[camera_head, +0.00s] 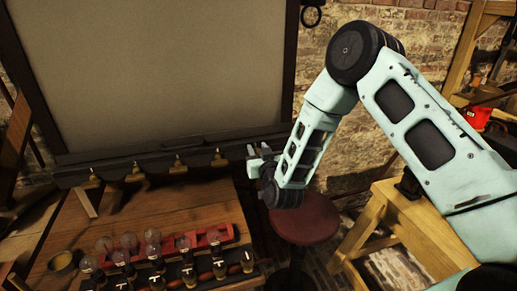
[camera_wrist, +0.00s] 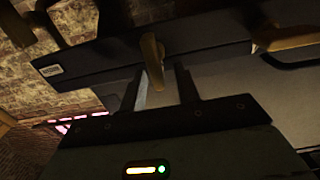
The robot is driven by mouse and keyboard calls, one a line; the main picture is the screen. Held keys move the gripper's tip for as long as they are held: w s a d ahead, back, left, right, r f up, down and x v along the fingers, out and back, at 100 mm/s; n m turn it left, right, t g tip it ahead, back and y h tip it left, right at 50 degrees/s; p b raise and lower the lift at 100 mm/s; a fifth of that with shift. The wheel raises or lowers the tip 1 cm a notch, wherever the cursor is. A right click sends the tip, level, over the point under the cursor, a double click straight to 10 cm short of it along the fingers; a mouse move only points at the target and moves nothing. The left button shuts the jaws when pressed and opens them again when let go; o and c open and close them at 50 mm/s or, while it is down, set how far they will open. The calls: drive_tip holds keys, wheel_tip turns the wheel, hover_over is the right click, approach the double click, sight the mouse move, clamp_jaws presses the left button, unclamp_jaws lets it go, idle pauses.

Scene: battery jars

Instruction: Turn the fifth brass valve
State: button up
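A row of brass valves (camera_head: 178,166) hangs on a dark rail (camera_head: 115,166) under a large pale panel in the head view. My gripper (camera_head: 256,154) is at the right end of this rail and hides what is behind it there. In the wrist view, a brass valve (camera_wrist: 152,58) stands upright just ahead of my gripper (camera_wrist: 160,88), in line with the gap between its two dark fingers. The fingers are apart. I cannot tell whether either finger touches the valve. Another brass valve (camera_wrist: 285,40) shows at the right edge of the wrist view.
A wooden table (camera_head: 120,217) below the rail carries glass bulbs and jars in a red rack (camera_head: 205,239). A round red stool (camera_head: 304,219) stands below my gripper. A wooden bench (camera_head: 400,210) is at the right. A brick wall (camera_head: 325,55) is behind.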

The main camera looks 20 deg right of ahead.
drive_tip(key=shift+c, duration=0.3)
clamp_jaws()
